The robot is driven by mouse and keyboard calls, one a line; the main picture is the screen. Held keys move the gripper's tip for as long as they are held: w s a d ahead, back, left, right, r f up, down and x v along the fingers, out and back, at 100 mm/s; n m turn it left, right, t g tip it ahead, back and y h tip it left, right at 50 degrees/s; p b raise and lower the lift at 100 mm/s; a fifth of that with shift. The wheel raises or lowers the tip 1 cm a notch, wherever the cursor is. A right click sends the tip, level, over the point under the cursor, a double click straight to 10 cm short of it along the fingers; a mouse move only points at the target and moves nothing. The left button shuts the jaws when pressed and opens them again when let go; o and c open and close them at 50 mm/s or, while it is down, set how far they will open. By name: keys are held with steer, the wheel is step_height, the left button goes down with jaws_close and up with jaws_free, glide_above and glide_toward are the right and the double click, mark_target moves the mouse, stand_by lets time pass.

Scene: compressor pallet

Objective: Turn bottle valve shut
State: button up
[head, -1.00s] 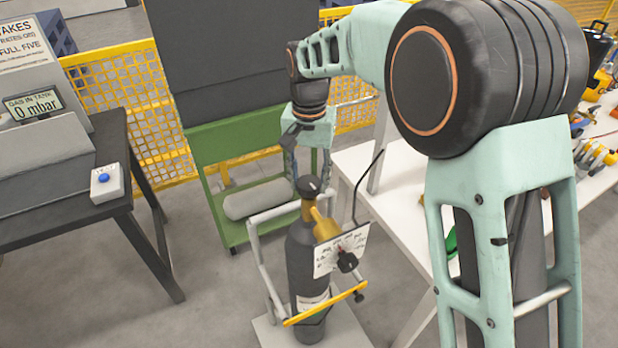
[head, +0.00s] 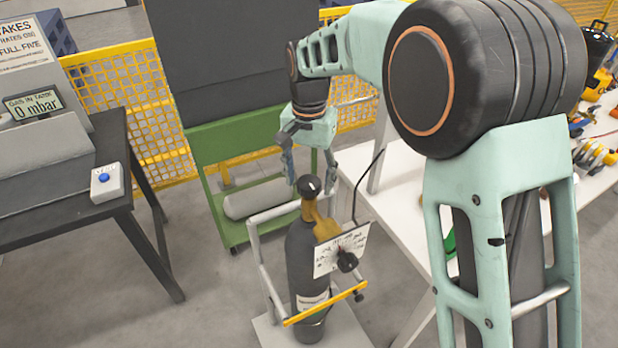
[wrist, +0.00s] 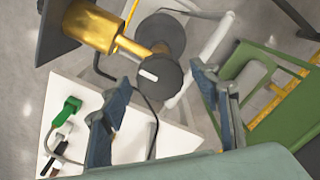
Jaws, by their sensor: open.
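The dark gas bottle (head: 303,262) stands upright in a small frame. On its brass valve body (head: 322,222) sits a black round valve knob (head: 309,185). In the wrist view the knob (wrist: 160,77) shows a white mark on its face, with the brass body (wrist: 92,26) to its upper left. My gripper (head: 311,171) is open just above the knob, its fingers spread wide on either side. In the wrist view the fingertips of my gripper (wrist: 160,76) flank the knob, with visible gaps; nothing is held.
A green cart (head: 232,140) stands behind, a white table (head: 390,218) to the right. A display at left reads 0 mbar (head: 34,104).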

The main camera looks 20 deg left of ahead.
mark_target(309, 182)
step_height(309, 182, up, 12)
stand_by(0.4)
stand_by(0.3)
